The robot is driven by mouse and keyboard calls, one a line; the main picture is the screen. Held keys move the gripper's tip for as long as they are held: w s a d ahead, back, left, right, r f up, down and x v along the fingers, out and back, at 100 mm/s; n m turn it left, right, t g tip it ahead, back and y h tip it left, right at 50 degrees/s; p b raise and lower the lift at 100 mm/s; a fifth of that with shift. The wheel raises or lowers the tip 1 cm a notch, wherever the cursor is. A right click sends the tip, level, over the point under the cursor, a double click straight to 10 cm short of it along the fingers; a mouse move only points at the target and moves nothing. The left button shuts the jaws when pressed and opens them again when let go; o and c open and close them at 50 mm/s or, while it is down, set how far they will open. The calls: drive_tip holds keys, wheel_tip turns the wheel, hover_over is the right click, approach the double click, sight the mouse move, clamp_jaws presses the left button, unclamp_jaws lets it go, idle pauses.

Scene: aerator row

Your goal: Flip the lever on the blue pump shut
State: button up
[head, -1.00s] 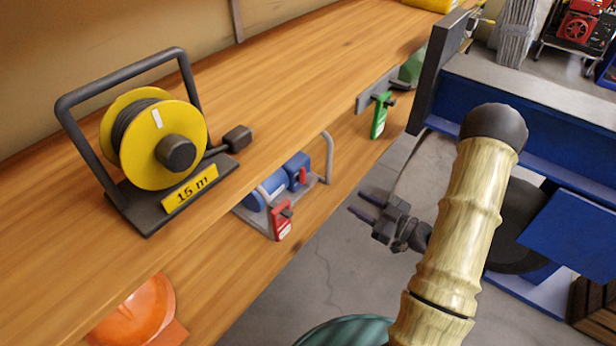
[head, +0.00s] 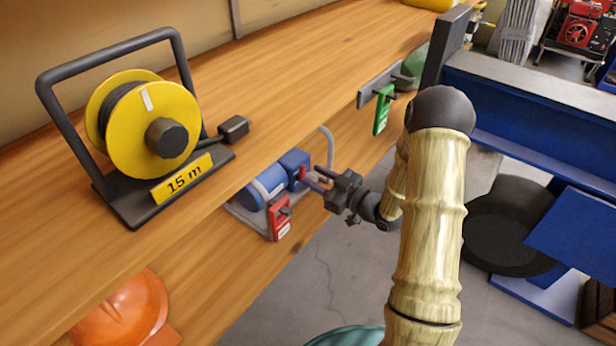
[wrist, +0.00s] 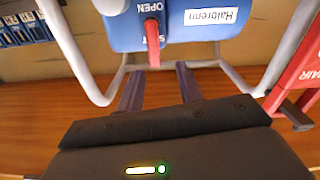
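The blue pump (head: 264,188) sits in a grey tubular frame on the lower shelf; its blue body (wrist: 180,30) fills the top of the wrist view. Its red lever (wrist: 152,40) points toward my gripper, between the word OPEN above and a partly hidden word below. The lever also shows small in the head view (head: 303,174). My gripper (wrist: 158,70) is open, its two dark fingers spread on either side of the lever's end in the picture. Whether they touch it I cannot tell. In the head view my gripper (head: 316,179) is at the pump's right side.
A green tag (head: 382,110) hangs further along. A yellow cable reel (head: 150,125) stands on the upper shelf (head: 270,80). Grey frame tubes flank my fingers.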

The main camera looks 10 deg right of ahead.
sight(305, 169)
drive_tip(key=shift+b+x, duration=0.35)
drive_tip(key=shift+x, duration=1.3)
clamp_jaws()
drive_tip(key=shift+r+p, duration=0.1)
drive_tip(key=shift+p, duration=0.2)
drive_tip(key=shift+w+d+r+m+p, duration=0.1)
drive_tip(key=shift+d+m+p, duration=0.1)
drive_tip(key=shift+m+p, duration=0.45)
drive_tip(key=shift+w+d+m+p, duration=0.1)
drive_tip(key=shift+m+p, duration=0.15)
drive_tip(key=shift+p, duration=0.45)
drive_tip(key=shift+f, duration=0.2)
